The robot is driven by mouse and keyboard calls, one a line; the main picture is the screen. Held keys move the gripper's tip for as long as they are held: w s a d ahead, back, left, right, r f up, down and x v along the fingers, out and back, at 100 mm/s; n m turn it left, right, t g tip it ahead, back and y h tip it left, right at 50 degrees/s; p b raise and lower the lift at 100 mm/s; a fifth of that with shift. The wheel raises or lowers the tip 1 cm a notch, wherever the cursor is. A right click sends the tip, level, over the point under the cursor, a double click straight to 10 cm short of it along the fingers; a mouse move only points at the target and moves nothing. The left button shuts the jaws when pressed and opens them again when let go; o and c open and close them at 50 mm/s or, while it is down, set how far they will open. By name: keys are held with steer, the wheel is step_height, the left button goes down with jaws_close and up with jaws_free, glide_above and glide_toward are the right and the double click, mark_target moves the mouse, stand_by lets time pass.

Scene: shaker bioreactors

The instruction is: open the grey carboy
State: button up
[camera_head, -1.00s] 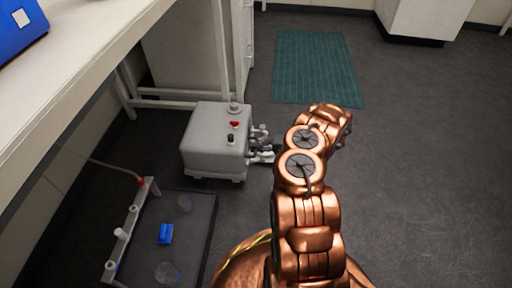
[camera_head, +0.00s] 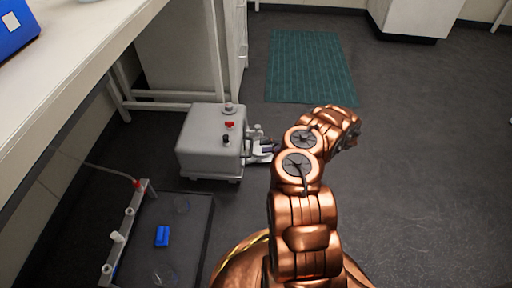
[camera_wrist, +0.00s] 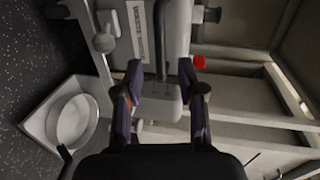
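The grey carboy (camera_head: 208,148) is a boxy grey container on the floor beside the bench. It has a grey cap (camera_head: 230,108), a red knob (camera_head: 229,125) and a black knob (camera_head: 227,139) on top, with small grey fittings on its right side. In the wrist view its grey body (camera_wrist: 178,30) fills the upper middle, with the red knob (camera_wrist: 199,62) to the right. My gripper (camera_wrist: 160,72) is at the carboy's fitting side, its two fingers apart. A grey part lies between them; I cannot tell whether they touch it. My arm partly hides the gripper in the head view.
A dark tray (camera_head: 200,235) with a blue clip (camera_head: 162,236) and a grey rack (camera_head: 118,238) lies at lower left. The white bench (camera_head: 75,75) overhangs the left. A green mat (camera_head: 310,65) lies behind. Floor at right is clear.

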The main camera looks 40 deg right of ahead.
steer(key=v, duration=0.5)
steer(key=shift+s+d+r, duration=0.1)
steer(key=shift+s+d, duration=0.1)
steer(key=shift+d, duration=0.05)
stand_by(0.3)
